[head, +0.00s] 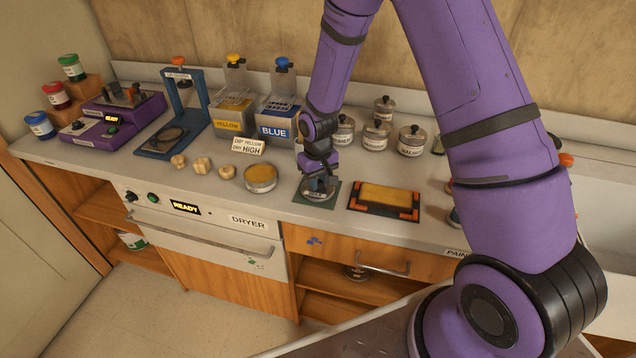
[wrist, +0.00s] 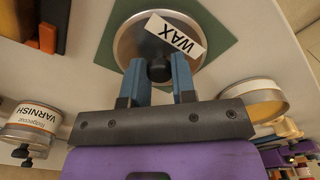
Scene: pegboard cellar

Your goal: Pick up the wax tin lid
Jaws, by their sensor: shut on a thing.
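The wax tin lid (wrist: 130,45) is a round metal disc with a black knob and a white WAX label. It is over a green square mat (wrist: 105,50); I cannot tell whether it touches the mat. In the head view the lid (head: 316,195) shows on the counter's front part, below my gripper (head: 318,183). In the wrist view my gripper (wrist: 159,72) has its blue fingers shut on the knob. The open wax tin (head: 261,179), with yellowish contents, stands just left of the mat.
An orange-cornered black frame (head: 385,199) lies right of the mat. Several lidded tins, including a varnish tin (wrist: 35,118), stand behind it. Yellow (head: 234,118) and blue (head: 275,125) dispensers and a small sign (head: 248,146) stand behind the open tin. Pale lumps (head: 201,165) lie to its left.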

